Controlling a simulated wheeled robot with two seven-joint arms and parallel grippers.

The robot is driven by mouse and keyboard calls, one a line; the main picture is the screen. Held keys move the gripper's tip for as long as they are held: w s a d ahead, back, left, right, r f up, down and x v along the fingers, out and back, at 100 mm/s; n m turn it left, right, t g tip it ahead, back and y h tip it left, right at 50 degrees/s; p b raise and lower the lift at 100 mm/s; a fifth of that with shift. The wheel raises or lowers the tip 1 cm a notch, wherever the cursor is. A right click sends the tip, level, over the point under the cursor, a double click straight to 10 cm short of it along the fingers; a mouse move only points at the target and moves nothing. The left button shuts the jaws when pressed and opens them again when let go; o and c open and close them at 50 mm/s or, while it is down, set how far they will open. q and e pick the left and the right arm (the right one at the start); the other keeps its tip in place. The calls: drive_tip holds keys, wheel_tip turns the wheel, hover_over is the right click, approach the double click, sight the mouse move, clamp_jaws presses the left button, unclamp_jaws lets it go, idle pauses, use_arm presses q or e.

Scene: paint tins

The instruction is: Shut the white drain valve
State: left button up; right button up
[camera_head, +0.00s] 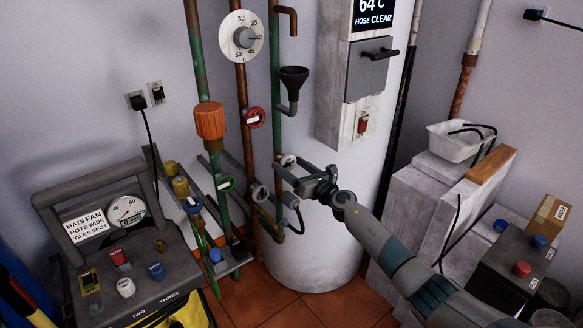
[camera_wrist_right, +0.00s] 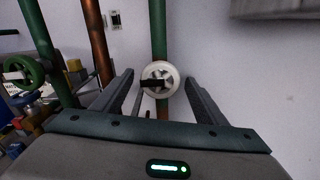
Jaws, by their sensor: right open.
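The white drain valve (camera_head: 287,159) is a small round white handwheel on a green vertical pipe (camera_head: 276,95). In the head view it is partly hidden by my right gripper (camera_head: 286,164). In the right wrist view the white wheel (camera_wrist_right: 160,68) shows nearly face on, with a dark bar across its middle. My right gripper (camera_wrist_right: 159,78) is open, with one finger to each side of the wheel in that view. I cannot tell whether the fingers touch it. My left gripper is not in view.
A green wheel (camera_head: 225,182), a grey wheel (camera_head: 260,192) and a red wheel (camera_head: 255,117) sit on nearby pipes. A black funnel (camera_head: 293,78) stands above the white valve. The white cylinder (camera_head: 318,255) is close behind. A control box (camera_head: 165,259) stands at left.

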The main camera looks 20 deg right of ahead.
drive_tip(key=shift+c, duration=0.6)
drive_tip(key=c, duration=0.9)
